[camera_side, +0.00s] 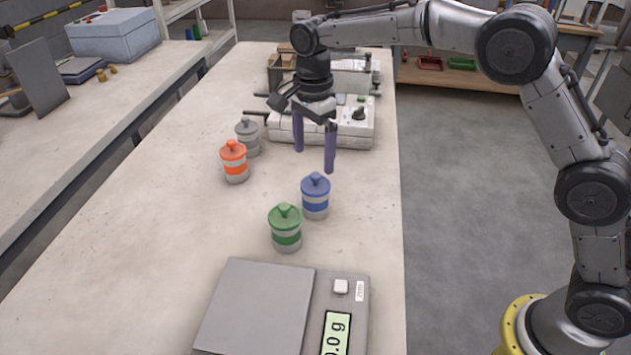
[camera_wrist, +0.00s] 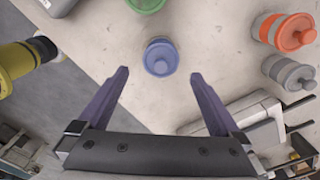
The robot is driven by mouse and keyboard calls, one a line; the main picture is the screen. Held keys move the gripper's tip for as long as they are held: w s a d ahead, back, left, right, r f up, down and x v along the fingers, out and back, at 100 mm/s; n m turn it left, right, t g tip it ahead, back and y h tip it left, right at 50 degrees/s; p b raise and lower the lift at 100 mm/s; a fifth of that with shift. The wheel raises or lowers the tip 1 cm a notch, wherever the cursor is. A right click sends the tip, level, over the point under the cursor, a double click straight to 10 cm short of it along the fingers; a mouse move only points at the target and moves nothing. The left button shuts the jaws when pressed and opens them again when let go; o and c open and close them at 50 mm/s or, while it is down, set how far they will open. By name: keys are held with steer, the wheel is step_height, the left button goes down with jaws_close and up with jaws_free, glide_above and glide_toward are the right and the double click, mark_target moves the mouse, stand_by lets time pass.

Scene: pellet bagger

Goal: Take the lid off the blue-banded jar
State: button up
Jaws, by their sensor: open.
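The blue-banded jar (camera_side: 315,203) stands upright on the table in the side view, with its blue knobbed lid (camera_side: 316,184) on top. In the wrist view the blue lid (camera_wrist: 161,57) shows from above, beyond the fingertips and roughly midway between them. My gripper (camera_side: 315,162) is open and empty, its two purple fingers pointing down. It is above and behind the blue-banded jar, apart from it. The fingers also show in the wrist view (camera_wrist: 159,72).
A green jar (camera_side: 285,232) stands close to the blue-banded jar at its front left. An orange jar (camera_side: 234,165) and a grey jar (camera_side: 248,140) stand further left. A scale (camera_side: 255,305) lies at the front, and a bagging machine (camera_side: 355,125) stands behind.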

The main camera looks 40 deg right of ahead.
mark_target(316, 174)
steer(key=shift+w+d+f, duration=0.1)
steer(key=shift+d+f, duration=0.1)
steer(key=shift+f, duration=1.55)
steer(key=shift+w+d+f, duration=0.1)
steer(key=shift+d+f, duration=0.05)
steer(key=shift+f, duration=1.6)
steer(key=c, duration=1.1)
steer(key=shift+r, duration=0.1)
